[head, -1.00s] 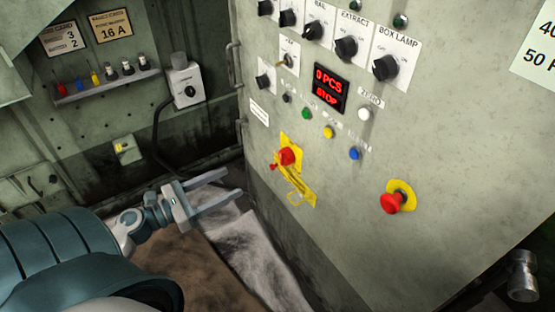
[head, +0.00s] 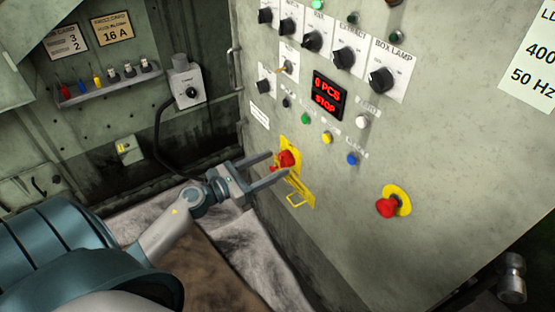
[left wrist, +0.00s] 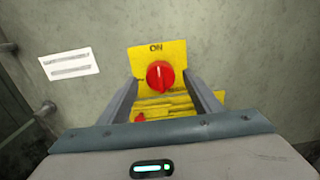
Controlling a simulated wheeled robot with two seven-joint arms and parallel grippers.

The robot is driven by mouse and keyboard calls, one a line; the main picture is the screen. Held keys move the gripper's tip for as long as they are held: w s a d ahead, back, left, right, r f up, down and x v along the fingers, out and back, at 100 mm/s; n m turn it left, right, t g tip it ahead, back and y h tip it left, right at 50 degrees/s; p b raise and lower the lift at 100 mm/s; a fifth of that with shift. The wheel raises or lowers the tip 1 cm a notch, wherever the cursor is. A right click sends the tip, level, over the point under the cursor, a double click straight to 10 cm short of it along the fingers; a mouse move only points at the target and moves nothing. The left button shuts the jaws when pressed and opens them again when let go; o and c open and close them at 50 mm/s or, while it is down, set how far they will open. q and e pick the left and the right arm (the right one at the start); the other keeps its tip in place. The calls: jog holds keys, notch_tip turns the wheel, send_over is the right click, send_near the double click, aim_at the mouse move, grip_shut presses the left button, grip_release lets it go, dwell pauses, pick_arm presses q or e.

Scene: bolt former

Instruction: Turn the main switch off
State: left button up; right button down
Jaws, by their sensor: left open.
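The main switch is a red rotary knob (head: 287,158) on a yellow plate (head: 298,190) low on the grey panel. In the left wrist view the red knob (left wrist: 160,75) sits below the word ON, with its pale pointer line upright. A smaller red piece (left wrist: 139,117) hangs lower on the yellow plate. My left gripper (head: 279,167) is open and empty, its fingers pointing at the switch. In the left wrist view its fingers (left wrist: 165,88) stand on either side of the knob, apart from it as far as I can tell. My right gripper is out of view.
A red mushroom button (head: 388,207) on a yellow ring is to the right. Black rotary knobs (head: 344,56), small coloured buttons (head: 327,138) and a red display (head: 326,93) are above.

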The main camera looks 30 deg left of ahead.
aim_at(285, 160)
pick_arm(q)
jog(key=shift+x, duration=1.3)
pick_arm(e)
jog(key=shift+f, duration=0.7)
pick_arm(q)
jog(key=c, duration=1)
jog(key=shift+c, duration=0.2)
